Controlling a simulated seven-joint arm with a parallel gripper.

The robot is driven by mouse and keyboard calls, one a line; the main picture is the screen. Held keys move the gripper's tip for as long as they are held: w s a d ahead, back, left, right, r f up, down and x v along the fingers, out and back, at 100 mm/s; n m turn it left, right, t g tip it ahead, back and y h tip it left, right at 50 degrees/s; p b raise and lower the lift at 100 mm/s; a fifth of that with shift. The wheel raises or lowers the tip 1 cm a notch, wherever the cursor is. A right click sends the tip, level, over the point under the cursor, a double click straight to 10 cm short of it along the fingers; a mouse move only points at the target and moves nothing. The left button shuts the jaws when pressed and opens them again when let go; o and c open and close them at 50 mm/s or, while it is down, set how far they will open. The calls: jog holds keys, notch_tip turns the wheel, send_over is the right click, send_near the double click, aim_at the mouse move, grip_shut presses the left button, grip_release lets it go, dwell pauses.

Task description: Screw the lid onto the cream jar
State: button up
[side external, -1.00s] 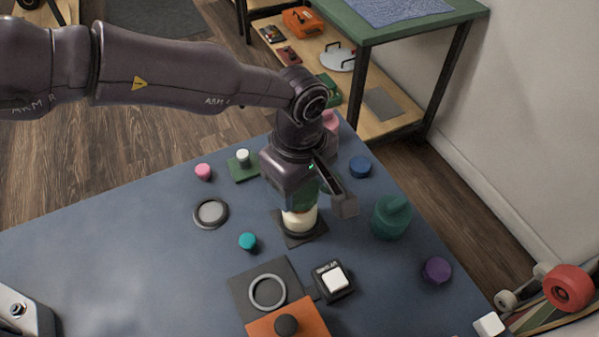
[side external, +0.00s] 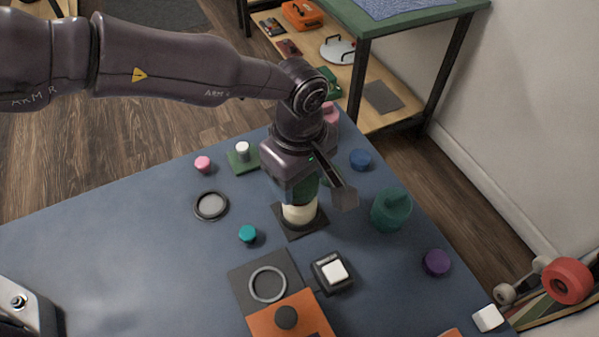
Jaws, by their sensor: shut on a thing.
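The cream jar (side external: 299,215) stands upright on a dark square base in the middle of the blue table. My gripper (side external: 318,193) points down directly over the jar and hides its top. A dark green lid (side external: 307,190) shows partly between the fingers, just above the cream body. My gripper is shut on this lid. One finger sticks out to the right of the jar. I cannot tell whether the lid's threads are engaged or how level it sits.
A green lidded jar (side external: 391,211) stands to the right. A black box with a white button (side external: 333,272) is in front, near an orange block (side external: 289,318) with a black knob. A teal cap (side external: 247,234) and a grey ring dish (side external: 210,206) lie left.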

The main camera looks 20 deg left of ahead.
jog(key=shift+f, duration=1.35)
dwell(2.0)
dwell(0.4)
jog(key=o, duration=1)
jog(key=c, duration=1)
jog(key=m, duration=1.2)
jog(key=shift+f+m, duration=0.1)
jog(key=shift+m, duration=0.2)
